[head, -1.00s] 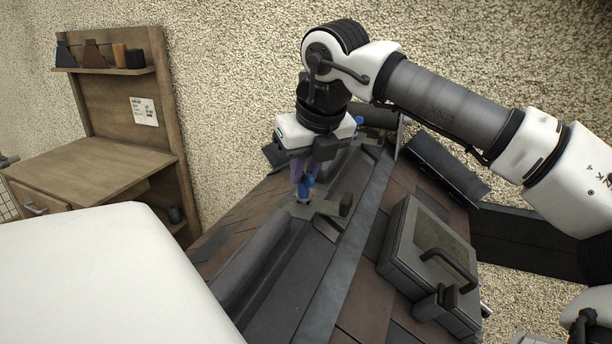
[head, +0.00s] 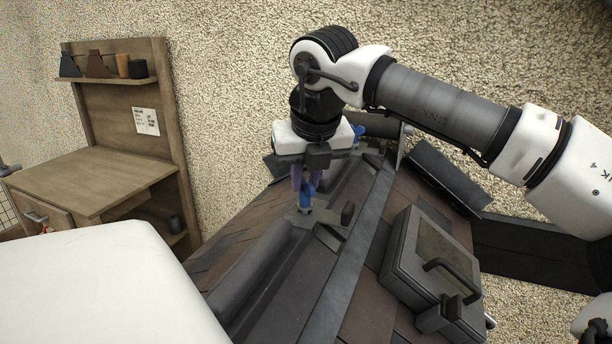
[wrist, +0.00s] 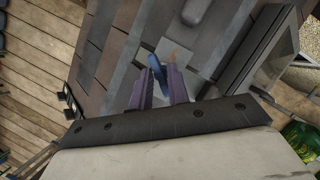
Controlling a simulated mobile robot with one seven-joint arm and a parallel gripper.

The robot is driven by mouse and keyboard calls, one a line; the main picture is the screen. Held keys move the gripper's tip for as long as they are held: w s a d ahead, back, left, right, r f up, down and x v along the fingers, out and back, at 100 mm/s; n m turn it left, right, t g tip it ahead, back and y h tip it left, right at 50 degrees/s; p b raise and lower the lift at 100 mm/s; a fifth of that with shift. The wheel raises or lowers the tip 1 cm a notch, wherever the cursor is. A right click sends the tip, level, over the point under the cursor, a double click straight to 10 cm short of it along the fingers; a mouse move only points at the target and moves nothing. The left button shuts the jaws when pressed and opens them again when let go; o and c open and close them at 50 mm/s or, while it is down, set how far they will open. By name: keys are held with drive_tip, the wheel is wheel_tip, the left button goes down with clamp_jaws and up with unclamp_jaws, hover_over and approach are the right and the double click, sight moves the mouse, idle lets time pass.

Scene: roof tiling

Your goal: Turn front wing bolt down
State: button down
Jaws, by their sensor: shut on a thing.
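The front wing bolt (head: 306,194) is blue and stands upright on a flat grey bracket (head: 327,218) on the roof ridge. My gripper (head: 303,181) points down over it, its purple fingers shut on the bolt's blue wings. In the wrist view the blue wing (wrist: 157,68) shows between the two fingers (wrist: 159,82); its lower part is partly hidden. A second blue bolt (head: 358,131) shows farther back on the ridge, partly behind my gripper's white body.
A grey case with a handle (head: 425,265) lies on the brown tiles right of the ridge. A dark panel (head: 445,178) is behind it. A wooden bench with a shelf (head: 95,180) stands at the left. A rough wall rises behind.

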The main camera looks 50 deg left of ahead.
drive_tip(key=shift+r+m, duration=0.15)
drive_tip(key=shift+m, duration=0.15)
drive_tip(key=shift+s+m+t, duration=0.1)
drive_tip(key=shift+m+t, duration=0.3)
drive_tip(key=shift+m, duration=0.4)
drive_tip(key=m, duration=0.2)
drive_tip(key=m+t+h, duration=0.1)
drive_tip(key=m, duration=0.1)
drive_tip(key=shift+a+h+p, duration=0.15)
drive_tip(key=shift+h+p, duration=0.15)
drive_tip(key=m+h, duration=0.1)
drive_tip(key=m, duration=0.2)
drive_tip(key=m+t+p, duration=0.1)
drive_tip(key=m, duration=0.2)
drive_tip(key=shift+a+h, duration=0.15)
drive_tip(key=shift+h, duration=0.25)
drive_tip(key=c, duration=1.5)
unclamp_jaws()
drive_tip(key=shift+s+r, duration=0.1)
drive_tip(key=shift+s, duration=0.05)
drive_tip(key=shift+c, duration=0.2)
